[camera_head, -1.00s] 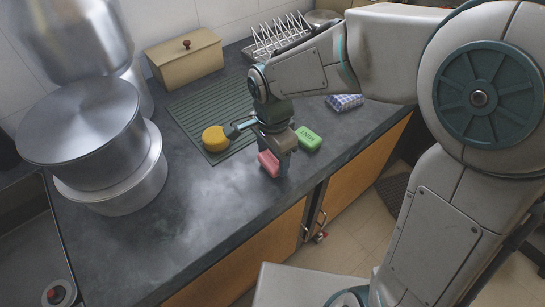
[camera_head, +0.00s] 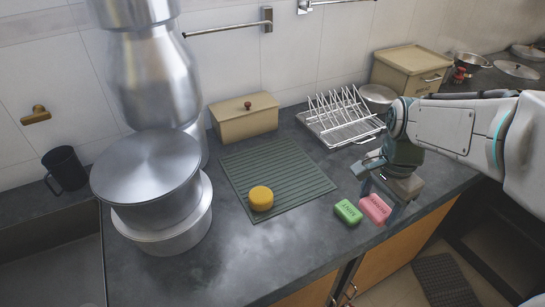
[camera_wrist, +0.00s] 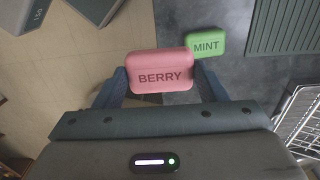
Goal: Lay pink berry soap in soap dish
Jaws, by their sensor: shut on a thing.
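The pink soap marked BERRY (camera_wrist: 160,76) is between the fingers of my gripper (camera_wrist: 160,82) in the wrist view, and the gripper is shut on it. In the head view my gripper (camera_head: 379,204) points down near the counter's front edge, with the pink soap (camera_head: 374,209) under it. I cannot tell whether the soap touches the counter. I cannot make out a soap dish for certain; a small brown wooden piece (camera_head: 36,115) on the wall at far left may be one.
A green MINT soap (camera_head: 348,212) lies close left of the pink soap. A yellow round piece (camera_head: 261,198) is on the ribbed mat (camera_head: 290,180). Steel pots (camera_head: 165,225) stand left, a wire rack (camera_head: 345,125) behind. The counter's front middle is clear.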

